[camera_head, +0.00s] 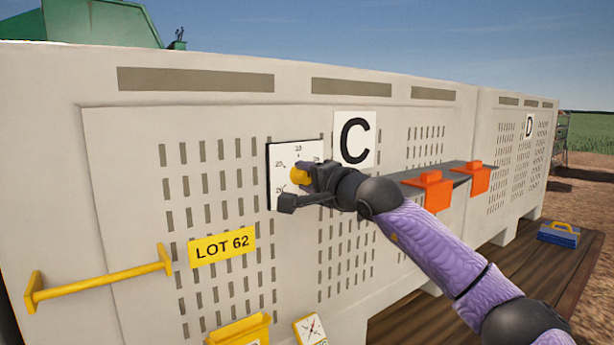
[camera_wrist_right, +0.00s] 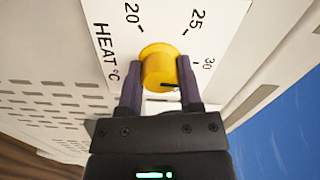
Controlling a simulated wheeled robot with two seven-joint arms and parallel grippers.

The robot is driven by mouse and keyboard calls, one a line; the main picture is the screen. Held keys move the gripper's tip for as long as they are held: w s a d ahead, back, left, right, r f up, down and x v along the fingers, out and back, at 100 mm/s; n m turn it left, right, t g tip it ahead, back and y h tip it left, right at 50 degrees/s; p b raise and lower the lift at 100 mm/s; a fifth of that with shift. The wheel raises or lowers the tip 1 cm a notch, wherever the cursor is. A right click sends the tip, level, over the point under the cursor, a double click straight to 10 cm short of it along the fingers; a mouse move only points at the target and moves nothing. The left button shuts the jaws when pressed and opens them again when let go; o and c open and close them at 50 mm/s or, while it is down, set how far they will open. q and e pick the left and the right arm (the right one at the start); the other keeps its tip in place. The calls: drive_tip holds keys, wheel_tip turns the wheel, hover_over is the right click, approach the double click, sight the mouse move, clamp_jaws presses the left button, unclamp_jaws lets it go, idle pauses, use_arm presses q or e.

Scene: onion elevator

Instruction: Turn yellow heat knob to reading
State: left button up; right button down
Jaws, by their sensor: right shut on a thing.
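The yellow heat knob (camera_head: 299,174) sits on a white dial plate (camera_head: 284,155) with printed numbers, on the wall of crate C. In the right wrist view the knob (camera_wrist_right: 158,66) has a dark pointer mark on its lower face. The plate (camera_wrist_right: 176,18) there reads HEAT °C, with 20, 25 and 30 around the knob. My right gripper (camera_wrist_right: 160,88) has its two purple fingers on either side of the knob, shut on it. In the head view my right gripper (camera_head: 308,178) partly covers the plate's right side and lower scale. My left gripper is not in view.
A yellow LOT 62 label (camera_head: 222,247) and a yellow bar handle (camera_head: 98,284) are at left. A small dial card (camera_head: 311,329) and a yellow bin (camera_head: 239,331) are below. A shelf with orange clamps (camera_head: 428,179) juts out at right. A blue box (camera_head: 559,235) stands on the deck.

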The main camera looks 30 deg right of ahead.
drive_tip(key=shift+f+n, duration=0.1)
drive_tip(key=shift+n, duration=0.2)
drive_tip(key=shift+c, duration=1.3)
unclamp_jaws()
drive_tip(key=shift+s, duration=0.3)
drive_tip(key=s+b, duration=0.5)
drive_tip(key=s, duration=0.4)
drive_tip(key=shift+s+d+b, duration=0.2)
drive_tip(key=shift+d+b, duration=0.15)
